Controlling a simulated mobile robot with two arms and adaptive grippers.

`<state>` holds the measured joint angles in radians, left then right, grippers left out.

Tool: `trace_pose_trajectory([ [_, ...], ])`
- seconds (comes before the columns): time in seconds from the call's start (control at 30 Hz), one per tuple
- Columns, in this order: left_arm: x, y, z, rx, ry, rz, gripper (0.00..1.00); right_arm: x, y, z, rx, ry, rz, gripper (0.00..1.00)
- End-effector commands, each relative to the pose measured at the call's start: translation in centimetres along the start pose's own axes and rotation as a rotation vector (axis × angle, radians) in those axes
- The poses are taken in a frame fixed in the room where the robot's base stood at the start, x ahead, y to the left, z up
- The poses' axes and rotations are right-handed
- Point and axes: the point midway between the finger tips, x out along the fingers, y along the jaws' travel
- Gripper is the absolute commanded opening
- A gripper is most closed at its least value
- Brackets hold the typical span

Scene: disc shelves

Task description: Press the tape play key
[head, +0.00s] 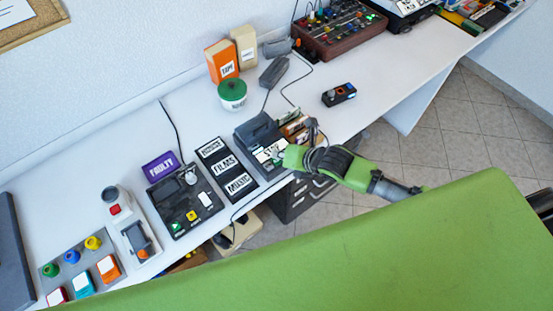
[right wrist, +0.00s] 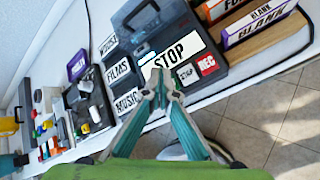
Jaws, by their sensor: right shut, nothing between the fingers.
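The dark grey tape recorder (head: 254,130) stands near the table's front edge in the head view. In the right wrist view the recorder (right wrist: 190,18) shows a large white STOP label (right wrist: 170,50), a smaller white label (right wrist: 188,75) and a red REC key (right wrist: 207,65). I cannot make out a key marked play; the fingers cover part of the key row. My right gripper (head: 285,155) is at the recorder's front keys, shut and empty. In the wrist view its fingertips (right wrist: 159,74) overlap the key row, left of the smaller label; contact is unclear.
Boxed tapes (head: 297,127) stand right of the recorder. Left of it lie the black MUSIC and FILMS labels (head: 225,168) and a dark button panel (head: 184,203). A green-lidded pot (head: 232,94) stands behind. The tabletop to the right is mostly clear.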

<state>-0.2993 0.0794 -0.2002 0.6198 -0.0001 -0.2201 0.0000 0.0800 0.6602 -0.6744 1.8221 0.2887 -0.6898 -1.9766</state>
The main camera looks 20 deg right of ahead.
Motion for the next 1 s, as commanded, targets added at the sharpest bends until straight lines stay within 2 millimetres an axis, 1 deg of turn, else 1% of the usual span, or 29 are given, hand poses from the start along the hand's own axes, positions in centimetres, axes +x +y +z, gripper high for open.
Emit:
trace_pose_trajectory([
  [0.37,0.02,0.01,0.04,0.000,0.000,0.000,0.67,0.05,-0.03,-0.04,0.000,0.000,0.000,0.00],
  [0.63,0.23,0.01,0.07,0.000,-0.001,0.000,0.67,0.59,-0.42,-0.40,0.000,0.000,0.000,0.00],
  [1.0,0.23,0.01,0.07,0.000,-0.001,0.000,0.67,0.61,-0.44,-0.45,0.000,0.000,0.000,0.00],
])
